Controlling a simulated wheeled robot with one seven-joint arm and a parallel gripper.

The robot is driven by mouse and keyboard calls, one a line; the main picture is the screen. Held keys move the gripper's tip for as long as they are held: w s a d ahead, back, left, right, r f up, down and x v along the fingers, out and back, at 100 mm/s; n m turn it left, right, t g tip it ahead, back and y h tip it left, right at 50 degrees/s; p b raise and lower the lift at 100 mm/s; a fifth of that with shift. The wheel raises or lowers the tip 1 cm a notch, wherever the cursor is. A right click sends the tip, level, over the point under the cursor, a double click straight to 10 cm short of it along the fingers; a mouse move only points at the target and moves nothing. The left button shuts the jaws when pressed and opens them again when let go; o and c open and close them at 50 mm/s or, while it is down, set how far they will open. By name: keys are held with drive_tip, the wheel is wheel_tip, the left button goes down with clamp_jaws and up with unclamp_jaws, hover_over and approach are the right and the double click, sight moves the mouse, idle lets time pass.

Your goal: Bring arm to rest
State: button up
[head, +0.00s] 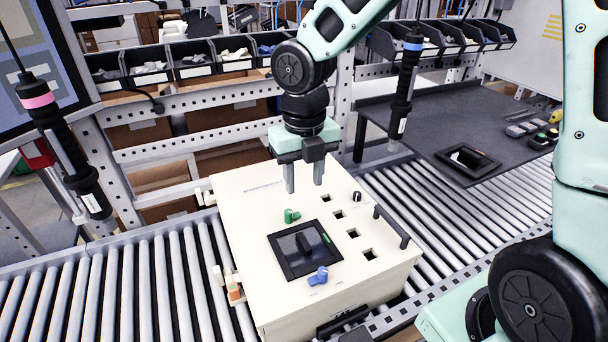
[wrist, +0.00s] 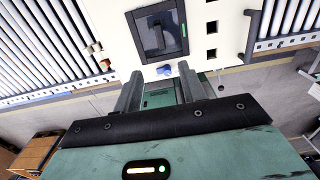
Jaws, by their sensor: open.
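My gripper (head: 305,180) is open and empty, pointing down above the back part of a cream control box (head: 239,208). Its two fingers also show in the wrist view (wrist: 155,92), apart, with nothing between them in grip. My arm reaches in from the upper right in the head view. The box stands on a roller conveyor and carries a black square panel (head: 305,250), a green knob (head: 291,216) and a blue knob (head: 318,276). The fingertips appear clear of the box top.
A hanging screwdriver with a pink band (head: 60,135) is at left, and one with a blue band (head: 405,85) is right of my gripper. Part bins (head: 190,60) line the back rack. A dark table (head: 430,125) stands at the right. Rollers (head: 110,290) left of the box are bare.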

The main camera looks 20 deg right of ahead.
idle(0.3)
drive_tip(key=s+a+f+m+b, duration=0.1)
drive_tip(key=s+a+m+b, duration=0.1)
drive_tip(key=s+m, duration=0.8)
drive_tip(key=s+a+f+m+b, duration=0.2)
drive_tip(key=s+m, duration=0.8)
drive_tip(key=m, duration=0.8)
drive_tip(key=shift+a+f+y+b, duration=0.3)
drive_tip(key=shift+a+b, duration=0.55)
drive_tip(key=shift+a, duration=0.3)
